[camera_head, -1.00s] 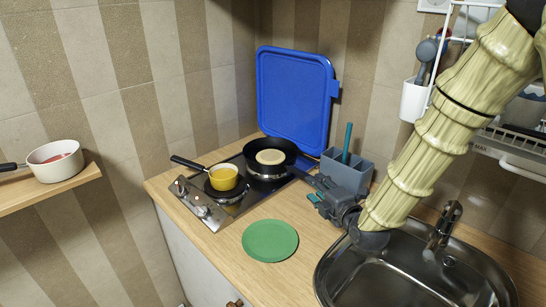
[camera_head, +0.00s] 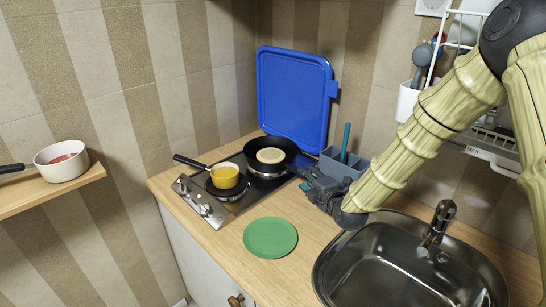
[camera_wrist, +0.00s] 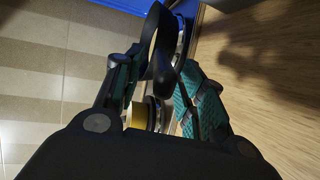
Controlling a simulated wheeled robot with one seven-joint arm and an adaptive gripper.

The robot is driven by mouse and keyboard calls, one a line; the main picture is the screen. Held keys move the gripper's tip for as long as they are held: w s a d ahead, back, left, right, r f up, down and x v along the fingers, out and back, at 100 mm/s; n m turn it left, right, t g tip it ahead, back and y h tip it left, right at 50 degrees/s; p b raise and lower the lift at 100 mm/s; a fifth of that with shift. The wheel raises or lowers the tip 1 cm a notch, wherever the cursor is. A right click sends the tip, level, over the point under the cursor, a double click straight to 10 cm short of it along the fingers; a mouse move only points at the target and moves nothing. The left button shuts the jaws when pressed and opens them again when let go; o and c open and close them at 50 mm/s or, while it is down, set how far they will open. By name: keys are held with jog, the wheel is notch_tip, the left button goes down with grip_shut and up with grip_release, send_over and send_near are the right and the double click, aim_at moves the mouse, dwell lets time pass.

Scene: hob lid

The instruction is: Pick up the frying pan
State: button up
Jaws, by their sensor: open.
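The black frying pan (camera_head: 289,152) stands on the back part of the hob, with a round tan pancake (camera_head: 270,155) in it. Its handle points right and forward toward my gripper (camera_head: 306,180). My gripper is open beside the handle end, low over the counter. In the wrist view, the dark handle (camera_wrist: 164,62) shows between the teal-padded fingers of my gripper (camera_wrist: 162,78), with gaps visible. Whether a finger touches it I cannot tell.
A yellow saucepan (camera_head: 224,176) stands on the hob (camera_head: 196,198) left of the pan. A blue board (camera_head: 294,95) leans behind. A grey utensil holder (camera_head: 343,166) stands close behind my gripper. A green plate (camera_head: 270,237) lies in front, and the sink (camera_head: 360,262) is at right.

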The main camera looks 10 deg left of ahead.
jog(key=shift+w+f, duration=0.1)
grip_shut()
jog(key=shift+r, duration=0.25)
